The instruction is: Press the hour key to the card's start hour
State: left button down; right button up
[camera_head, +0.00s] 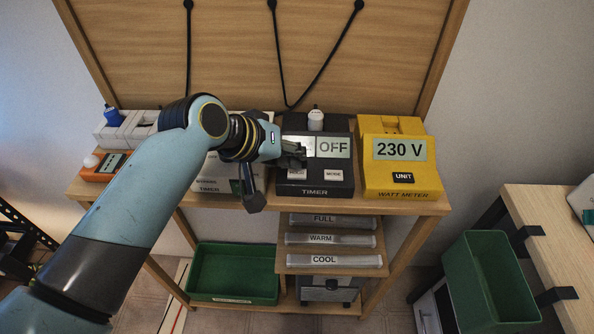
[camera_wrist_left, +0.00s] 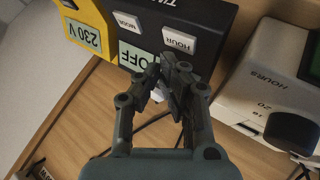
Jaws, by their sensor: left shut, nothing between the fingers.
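The black timer (camera_head: 315,190) stands on the shelf top with a lit display (camera_head: 334,147) that reads OFF at its right part. The display's left part is covered by my gripper. The white HOUR key (camera_head: 297,174) is below the display, left of the MODE key (camera_head: 334,174). The HOUR key also shows in the left wrist view (camera_wrist_left: 180,40). My left gripper (camera_head: 298,157) is shut and empty, with its fingertips (camera_wrist_left: 166,66) close to the display and the HOUR key. I cannot tell whether they touch. I cannot make out the card. My right gripper is out of view.
A yellow watt meter (camera_head: 397,182) reading 230 V stands right of the timer. A white timer with an HOURS scale (camera_wrist_left: 262,85) stands left, partly behind my arm. Below are drawers labelled FULL, WARM and COOL (camera_head: 325,261) and a green tray (camera_head: 235,291).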

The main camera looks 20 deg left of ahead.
aim_at(295, 171)
pick_arm(q)
jog(key=shift+f, duration=0.15)
dwell(0.4)
jog(key=shift+f, duration=0.3)
jog(key=shift+f, duration=0.3)
dwell(0.6)
jog(key=shift+r+p, duration=0.8)
jog(key=shift+p, duration=0.15)
notch_tip(295, 171, up, 3)
jog(key=p, duration=0.3)
jog(key=shift+f, duration=0.15)
jog(key=shift+r+p, duration=0.45)
jog(key=shift+r, duration=0.7)
